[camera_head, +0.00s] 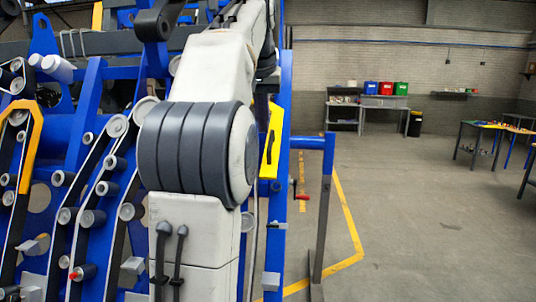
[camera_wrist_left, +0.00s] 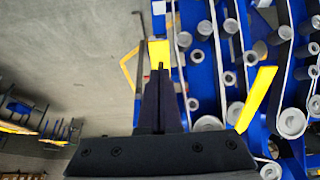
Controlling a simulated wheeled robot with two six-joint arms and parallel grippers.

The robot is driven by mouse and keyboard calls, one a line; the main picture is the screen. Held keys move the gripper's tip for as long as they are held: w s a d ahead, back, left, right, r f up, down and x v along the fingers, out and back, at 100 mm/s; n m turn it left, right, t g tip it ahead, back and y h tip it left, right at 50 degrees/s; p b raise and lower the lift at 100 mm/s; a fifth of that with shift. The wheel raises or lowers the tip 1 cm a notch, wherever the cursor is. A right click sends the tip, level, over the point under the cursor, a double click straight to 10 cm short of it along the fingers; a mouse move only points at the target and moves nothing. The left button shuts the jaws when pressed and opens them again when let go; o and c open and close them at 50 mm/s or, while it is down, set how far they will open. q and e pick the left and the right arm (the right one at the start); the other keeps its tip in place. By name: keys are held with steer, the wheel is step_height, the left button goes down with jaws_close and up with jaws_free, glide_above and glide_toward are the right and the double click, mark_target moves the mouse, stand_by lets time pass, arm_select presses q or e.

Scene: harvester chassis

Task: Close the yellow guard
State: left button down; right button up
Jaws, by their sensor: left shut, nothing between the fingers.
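A yellow guard panel (camera_head: 270,140) with a dark slot stands at the right end of the blue harvester chassis in the head view, partly hidden by my left arm. In the left wrist view a yellow piece (camera_wrist_left: 160,50) shows just beyond the tips of my left gripper (camera_wrist_left: 160,68). I cannot tell whether they touch. The left gripper is shut with nothing between its fingers. My right gripper is not in view.
The blue chassis (camera_head: 88,100) with rollers and belts fills the left. A bent yellow bar (camera_head: 33,135) is at far left. A blue rail on a grey post (camera_head: 322,215) stands right of the guard. Open floor lies to the right, with benches and coloured bins (camera_head: 385,88) far back.

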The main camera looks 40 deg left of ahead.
mark_target(266, 174)
arm_select(q)
steer(key=x, duration=1.3)
steer(key=shift+a+f, duration=0.2)
steer(key=shift+f, duration=0.2)
